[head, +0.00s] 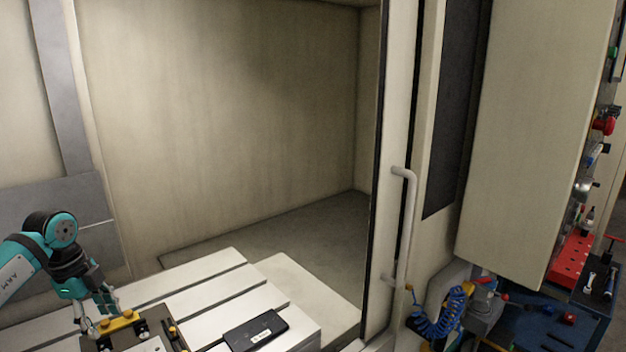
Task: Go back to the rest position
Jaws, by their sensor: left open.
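My left gripper (100,318) comes in from the lower left on a teal and black arm. It is open. Its fingers are low, right by a yellow part (121,320) on top of a dark mould base (163,330). I cannot tell whether the fingers touch the yellow part. The mould base sits on the pale slotted table (205,285) and is cut off by the bottom edge. My right gripper is not in view.
A dark flat block (256,331) with a white label lies on the table to the right. A machine door with a handle (404,225) stands right of the table. A blue tool cart (560,325) is at the lower right. The space above the table is clear.

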